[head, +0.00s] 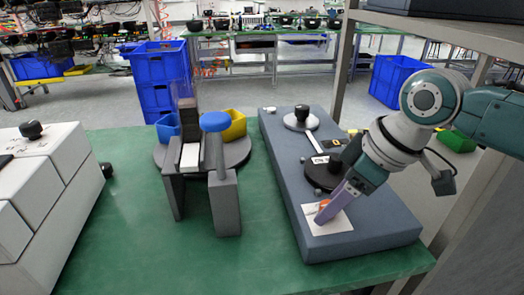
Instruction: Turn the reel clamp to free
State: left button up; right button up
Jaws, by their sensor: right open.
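A small orange-red knob (323,206) sits on a white plate (338,223) at the near end of a blue-grey slab; it looks like the reel clamp, but no readable label confirms this. My right gripper (324,216) reaches down from the right, with its purple-grey fingers at the knob. It is open. The fingers hide part of the knob, so I cannot tell whether they touch it or which way it is turned. My left gripper is not in view.
The slab (285,160) carries a black knob on a pale disc (300,121) and a dark disc (318,177). Left of it, a grey stand with a blue top (215,121) stands before blue and yellow bins. White boxes (45,180) stand far left. The green tabletop (130,230) has free room.

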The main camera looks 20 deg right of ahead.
jog(key=shift+c, duration=0.3)
grip_shut()
